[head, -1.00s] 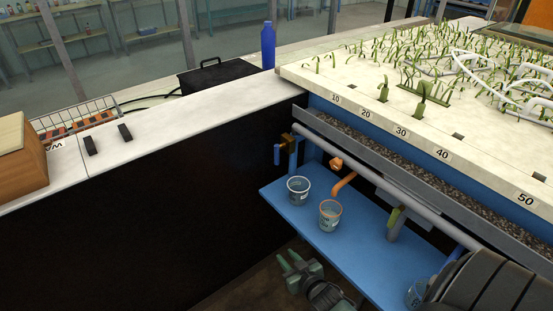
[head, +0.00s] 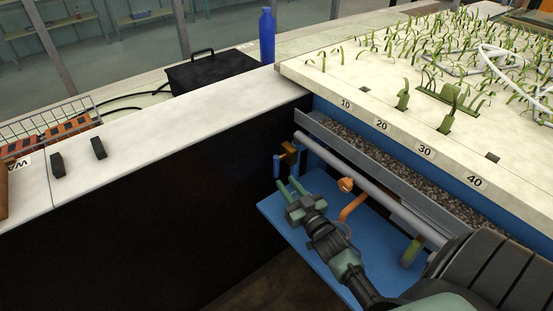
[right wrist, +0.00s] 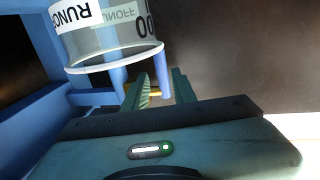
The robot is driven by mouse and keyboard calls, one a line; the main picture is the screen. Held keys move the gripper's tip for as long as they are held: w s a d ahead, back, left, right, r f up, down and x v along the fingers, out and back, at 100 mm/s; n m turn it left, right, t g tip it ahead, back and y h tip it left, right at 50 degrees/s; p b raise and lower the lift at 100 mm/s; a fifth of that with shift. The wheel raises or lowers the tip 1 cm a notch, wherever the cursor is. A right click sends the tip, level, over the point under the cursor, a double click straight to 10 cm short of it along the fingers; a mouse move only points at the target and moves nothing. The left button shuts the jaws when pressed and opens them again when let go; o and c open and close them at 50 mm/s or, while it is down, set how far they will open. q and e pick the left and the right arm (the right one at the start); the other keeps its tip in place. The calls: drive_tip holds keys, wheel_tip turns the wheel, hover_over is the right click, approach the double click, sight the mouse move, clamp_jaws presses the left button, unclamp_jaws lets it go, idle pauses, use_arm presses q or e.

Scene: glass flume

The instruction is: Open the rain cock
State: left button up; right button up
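Several cocks sit along the grey pipe under the bed's edge. I cannot tell from any label which is the rain cock. At the near left end is a brass fitting (head: 289,153) with a blue handle (head: 277,166). To its right are an orange cock (head: 346,185) with a bent spout and a green handle (head: 411,251). My right gripper (head: 289,184) is open and empty, its fingers just below the blue handle in the head view. In the right wrist view its fingers (right wrist: 161,88) are apart, with a blue upright piece beyond them. My left gripper is out of view.
A blue shelf (head: 275,212) lies under the pipe. A clear cup marked RUNOFF (right wrist: 110,45) is close at upper left in the right wrist view; my arm hides the cups in the head view. A dark wall (head: 160,220) stands left.

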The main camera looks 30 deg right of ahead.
sight(278, 172)
drive_tip(key=shift+w, duration=0.45)
drive_tip(key=w, duration=0.3)
drive_tip(key=shift+w+d+r, duration=0.1)
drive_tip(key=shift+w+r, duration=0.1)
drive_tip(key=shift+w+d+f, duration=0.1)
drive_tip(key=shift+w, duration=0.5)
drive_tip(key=shift+w+d+f, duration=0.1)
drive_tip(key=shift+w, duration=0.9)
clamp_jaws()
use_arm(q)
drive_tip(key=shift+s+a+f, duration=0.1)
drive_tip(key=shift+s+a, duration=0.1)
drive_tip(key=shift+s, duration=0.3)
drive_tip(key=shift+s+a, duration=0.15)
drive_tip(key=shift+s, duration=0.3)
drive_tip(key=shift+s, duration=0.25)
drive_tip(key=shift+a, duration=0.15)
